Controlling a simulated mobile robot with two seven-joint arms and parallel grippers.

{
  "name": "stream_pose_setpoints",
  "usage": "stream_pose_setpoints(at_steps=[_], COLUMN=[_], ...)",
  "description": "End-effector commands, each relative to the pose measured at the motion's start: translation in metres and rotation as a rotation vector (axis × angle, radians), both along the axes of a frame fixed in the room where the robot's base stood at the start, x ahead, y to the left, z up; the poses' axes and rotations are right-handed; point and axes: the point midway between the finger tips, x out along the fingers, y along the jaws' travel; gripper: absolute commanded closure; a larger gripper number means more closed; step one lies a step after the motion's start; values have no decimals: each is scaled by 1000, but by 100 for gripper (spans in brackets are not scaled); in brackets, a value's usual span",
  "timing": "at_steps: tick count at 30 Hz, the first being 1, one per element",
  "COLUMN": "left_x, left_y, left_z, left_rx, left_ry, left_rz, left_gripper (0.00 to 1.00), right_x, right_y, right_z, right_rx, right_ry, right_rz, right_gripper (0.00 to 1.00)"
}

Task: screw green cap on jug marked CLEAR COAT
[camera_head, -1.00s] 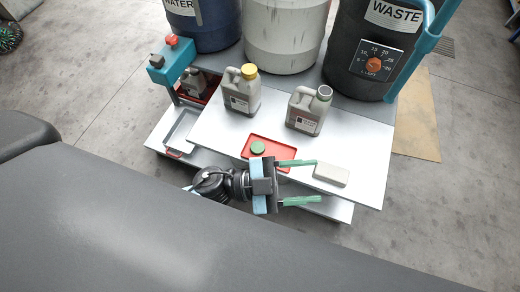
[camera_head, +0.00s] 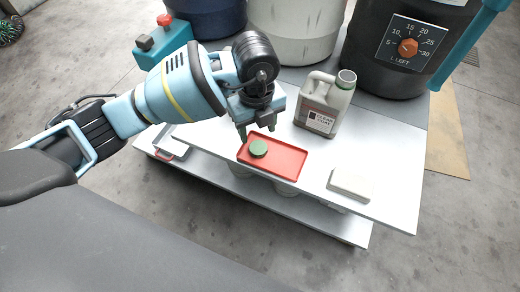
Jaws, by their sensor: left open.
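The green cap (camera_head: 258,148) lies on the left part of a red tray (camera_head: 288,163) on the white cart top. The grey jug (camera_head: 323,107) with the CLEAR COAT label stands upright behind and right of the tray. Its neck (camera_head: 346,79) is bare, with no cap on it. My left gripper (camera_head: 257,131) is open and points down just behind the green cap in the picture, with a finger on each side. It holds nothing; its exact height over the tray is unclear. My right gripper is not in view.
A pale block (camera_head: 350,184) lies right of the tray. Drums stand behind the cart, one with a dial (camera_head: 408,46). A teal box with a red knob (camera_head: 164,41) is at the back left.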

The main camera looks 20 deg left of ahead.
Motion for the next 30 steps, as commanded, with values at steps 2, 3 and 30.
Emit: stream_pose_setpoints(at_steps=[2, 3, 30], left_x=[3, 4, 3], left_y=[4, 4, 3], left_z=[1, 2, -26], left_rx=[18, 21, 16], left_ry=[-9, -10, -9], left_rz=[11, 13, 10], left_gripper=[46, 46, 46], right_x=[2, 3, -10], right_y=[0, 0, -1], right_z=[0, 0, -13], right_rx=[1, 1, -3], right_ry=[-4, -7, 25], right_rz=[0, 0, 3], right_gripper=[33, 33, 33])
